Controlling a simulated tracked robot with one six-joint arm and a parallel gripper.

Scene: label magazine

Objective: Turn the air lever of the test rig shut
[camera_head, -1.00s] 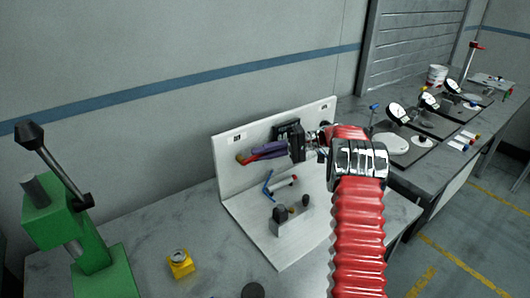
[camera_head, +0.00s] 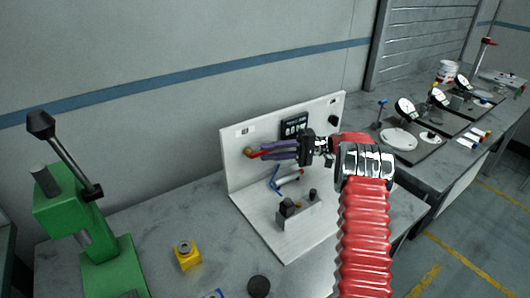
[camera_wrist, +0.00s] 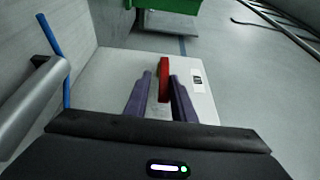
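The test rig is a white panel and base plate (camera_head: 237,181) on the bench. Its red air lever (camera_head: 266,153) sits at the left of the upright panel, with a brass-coloured fitting (camera_head: 248,152) at its left end. My gripper (camera_head: 264,153) has purple fingers and reaches in from the right, level with the lever. In the wrist view the red lever (camera_wrist: 163,78) shows between the two fingertips (camera_wrist: 160,75). A gap shows at the left finger; the right finger looks very close, and contact cannot be told. The fingers are apart.
A dark display (camera_head: 295,127) is on the panel above my gripper. A blue tube (camera_head: 274,180) and a grey block (camera_head: 298,210) are below. A green press (camera_head: 82,225) and a yellow block (camera_head: 187,255) stand to the left. Dial gauges (camera_head: 405,108) stand at the right.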

